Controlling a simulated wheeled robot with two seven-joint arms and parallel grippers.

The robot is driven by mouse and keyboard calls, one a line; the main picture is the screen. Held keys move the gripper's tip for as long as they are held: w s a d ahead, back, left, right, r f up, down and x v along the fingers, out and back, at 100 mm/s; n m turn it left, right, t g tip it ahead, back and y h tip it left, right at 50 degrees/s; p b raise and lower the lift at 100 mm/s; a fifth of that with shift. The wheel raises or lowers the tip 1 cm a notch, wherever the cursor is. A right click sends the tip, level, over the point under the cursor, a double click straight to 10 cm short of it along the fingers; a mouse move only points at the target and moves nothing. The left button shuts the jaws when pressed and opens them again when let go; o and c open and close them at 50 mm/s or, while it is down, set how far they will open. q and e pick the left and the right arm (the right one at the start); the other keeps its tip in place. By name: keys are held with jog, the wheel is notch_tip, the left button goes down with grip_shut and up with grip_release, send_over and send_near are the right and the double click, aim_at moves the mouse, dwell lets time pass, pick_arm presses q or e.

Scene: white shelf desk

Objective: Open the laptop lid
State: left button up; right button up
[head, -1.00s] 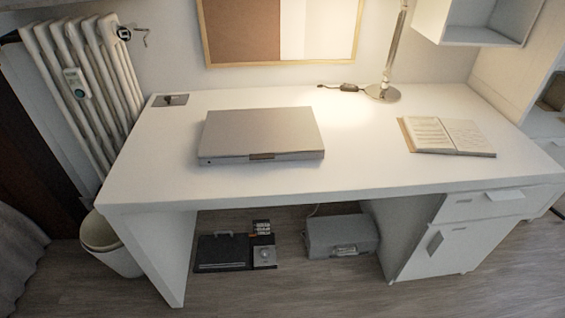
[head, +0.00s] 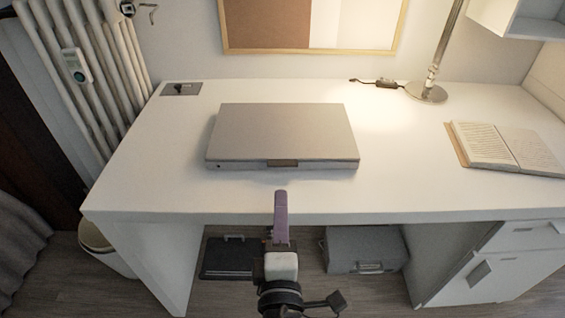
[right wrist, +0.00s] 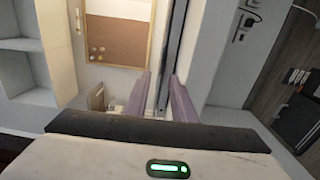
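The closed silver laptop (head: 282,132) lies flat on the white desk (head: 165,180), with a small notch at the middle of its front edge. My right gripper (head: 281,196) has its purple fingers pointing at that front edge, apart from it, over the desk's front edge in the head view. In the right wrist view my right gripper (right wrist: 160,88) shows two purple fingers spread with a gap between them, and nothing is held. A dark and grey edge-on strip, likely the laptop (right wrist: 170,50), lies ahead beyond the gap. My left gripper is not in view.
An open book (head: 505,148) lies at the right of the desk, and a lamp base (head: 426,92) stands at the back. A radiator (head: 88,70) is at the left. The desk around the laptop is clear. A grey box (head: 365,250) is underneath.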

aim_at(283, 166)
jog(key=w, duration=1)
jog(key=shift+w+d+f, duration=0.15)
jog(key=shift+w, duration=0.2)
grip_shut()
jog(key=shift+f, duration=0.1)
dwell(1.0)
